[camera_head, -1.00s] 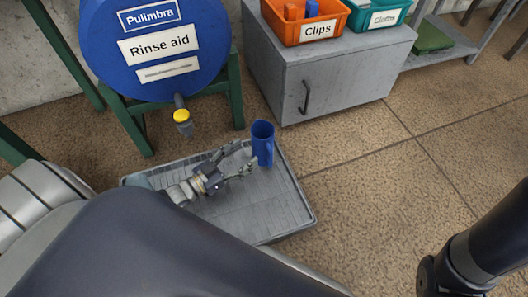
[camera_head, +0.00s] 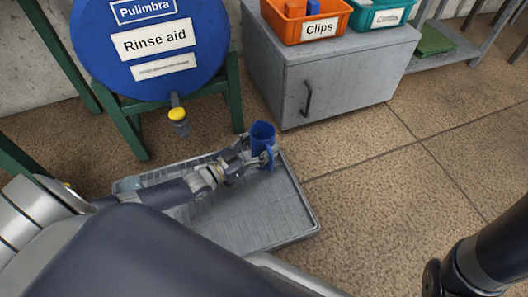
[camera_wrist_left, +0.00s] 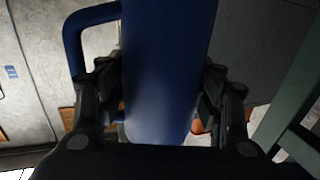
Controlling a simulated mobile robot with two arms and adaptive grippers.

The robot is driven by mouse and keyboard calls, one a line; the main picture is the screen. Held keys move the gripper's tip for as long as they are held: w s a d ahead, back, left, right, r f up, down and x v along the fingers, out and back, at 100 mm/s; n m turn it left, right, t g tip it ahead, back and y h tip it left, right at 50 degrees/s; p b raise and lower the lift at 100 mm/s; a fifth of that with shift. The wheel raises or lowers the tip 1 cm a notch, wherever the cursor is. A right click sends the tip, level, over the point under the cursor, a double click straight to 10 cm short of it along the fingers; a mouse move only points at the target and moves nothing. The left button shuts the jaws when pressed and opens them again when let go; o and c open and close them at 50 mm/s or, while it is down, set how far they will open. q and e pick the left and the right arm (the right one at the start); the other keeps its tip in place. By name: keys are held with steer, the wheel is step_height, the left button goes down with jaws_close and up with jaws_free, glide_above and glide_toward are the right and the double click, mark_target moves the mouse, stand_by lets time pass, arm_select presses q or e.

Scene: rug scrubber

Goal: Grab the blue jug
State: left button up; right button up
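The blue jug (camera_head: 262,134) stands upright at the back right of the grey tray in the head view. Its open top faces up. My left gripper (camera_head: 265,160) is at the jug's near side. In the left wrist view the jug (camera_wrist_left: 165,75) fills the middle, with its handle (camera_wrist_left: 72,45) to the left. My left gripper's fingers (camera_wrist_left: 163,85) lie on either side of the jug body, very close to it. I cannot tell whether they press on it. My right gripper is out of view; only part of my right arm shows at the right.
The grey ribbed tray (camera_head: 265,225) lies on the floor. A grey cabinet (camera_head: 345,75) bears an orange clips bin (camera_head: 300,27). Floor to the right is clear.

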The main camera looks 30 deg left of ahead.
arm_select(q)
steer(key=c, duration=0.5)
steer(key=shift+c, duration=0.2)
steer(key=shift+r, duration=0.15)
